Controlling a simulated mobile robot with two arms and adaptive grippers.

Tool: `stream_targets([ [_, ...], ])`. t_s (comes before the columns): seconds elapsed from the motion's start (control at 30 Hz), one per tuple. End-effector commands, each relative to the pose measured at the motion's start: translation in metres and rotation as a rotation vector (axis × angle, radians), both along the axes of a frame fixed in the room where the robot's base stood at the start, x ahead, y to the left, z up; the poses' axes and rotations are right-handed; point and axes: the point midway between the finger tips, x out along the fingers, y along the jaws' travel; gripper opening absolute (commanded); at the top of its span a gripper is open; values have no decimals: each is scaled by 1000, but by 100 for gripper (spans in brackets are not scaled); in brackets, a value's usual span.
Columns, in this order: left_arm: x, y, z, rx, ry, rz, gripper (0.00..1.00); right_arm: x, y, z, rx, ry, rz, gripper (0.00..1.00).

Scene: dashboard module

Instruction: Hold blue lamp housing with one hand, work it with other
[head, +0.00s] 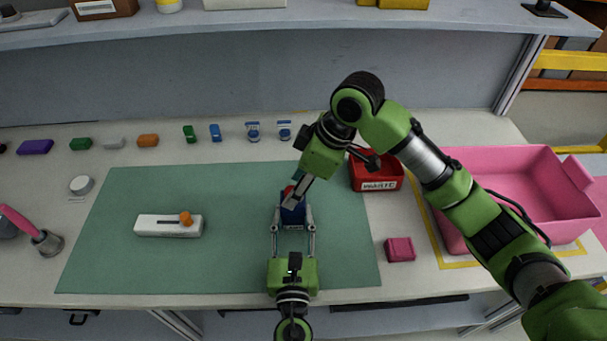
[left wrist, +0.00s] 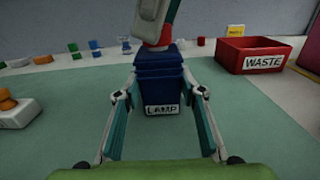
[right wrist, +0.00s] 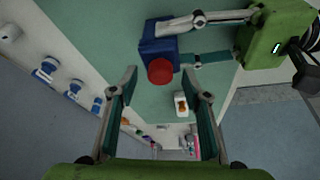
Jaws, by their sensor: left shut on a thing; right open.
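The blue lamp housing (head: 293,214) is above or on the green mat, between the fingers of my left gripper (head: 293,222). In the left wrist view the housing (left wrist: 162,88) is upright and bears a LAMP label; that gripper is shut on it. A red round part (right wrist: 160,71) sits on the housing's top in the right wrist view. My right gripper (right wrist: 160,82) is open and empty there, with the housing beyond its fingertips, toward the top of the picture. In the head view the right fingers partly cover the housing and the red part.
A white box with an orange knob (head: 158,226) lies on the mat (head: 110,265). A red WASTE bin (head: 378,184), a pink block (head: 399,249) and a pink crate (head: 460,165) stand to the right. Several small coloured parts line the back. The left half of the mat has free room.

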Motion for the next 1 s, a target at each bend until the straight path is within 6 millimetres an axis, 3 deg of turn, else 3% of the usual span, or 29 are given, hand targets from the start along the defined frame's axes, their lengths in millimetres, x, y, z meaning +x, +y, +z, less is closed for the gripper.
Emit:
stream_targets([
  [0.37,0,0,-1,0,1,-1,3,0,2,-6,-1,0,0,44],
  [0.5,0,0,-1,0,1,-1,3,0,2,-5,-1,0,0,7],
  [0.53,0,0,-1,0,1,-1,3,0,2,-5,-1,0,0,4],
  [1.0,0,0,-1,0,1,-1,3,1,2,1,0,-2,-1,3],
])
